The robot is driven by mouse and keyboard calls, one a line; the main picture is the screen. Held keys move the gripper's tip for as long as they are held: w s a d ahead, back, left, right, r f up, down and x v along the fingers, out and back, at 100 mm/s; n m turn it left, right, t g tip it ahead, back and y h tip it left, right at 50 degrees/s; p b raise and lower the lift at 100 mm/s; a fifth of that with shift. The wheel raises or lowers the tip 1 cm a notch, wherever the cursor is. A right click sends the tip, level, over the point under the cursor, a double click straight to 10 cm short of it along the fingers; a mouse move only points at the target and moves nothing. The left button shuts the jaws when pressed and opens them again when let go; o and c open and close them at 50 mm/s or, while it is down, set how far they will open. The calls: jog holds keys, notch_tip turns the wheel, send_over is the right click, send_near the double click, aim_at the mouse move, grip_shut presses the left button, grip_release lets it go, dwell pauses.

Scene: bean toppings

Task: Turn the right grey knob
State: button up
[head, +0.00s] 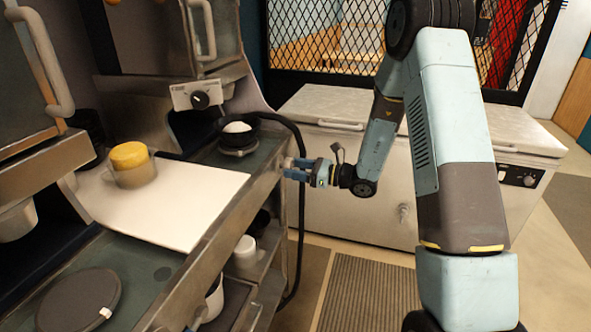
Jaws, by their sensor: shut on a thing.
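My gripper (290,168) reaches in from the right to the metal front edge of the counter, in the middle of the head view. Its blue fingers are shut on a small grey knob (288,161) at that edge, near the counter's right end. The knob is mostly hidden by the fingers, and its turn angle cannot be made out. A hot plate with a black pan (257,134) holding something white stands on the counter behind the gripper.
A white board (205,200) with a yellow-topped glass container (129,157) lies on the counter. A dark round lid (75,303) is at front left. A black hose (301,235) hangs just below my gripper. A white chest (340,185) stands behind my arm.

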jog(key=shift+w, duration=0.1)
jog(key=n, duration=0.5)
jog(key=shift+d+n, duration=0.1)
jog(key=shift+n, duration=0.2)
jog(key=shift+w+n, duration=0.1)
jog(key=shift+n, duration=2.1)
jog(key=o, duration=1)
jog(key=shift+o, duration=0.2)
jog(key=v, duration=1.3)
jog(key=shift+d, duration=0.35)
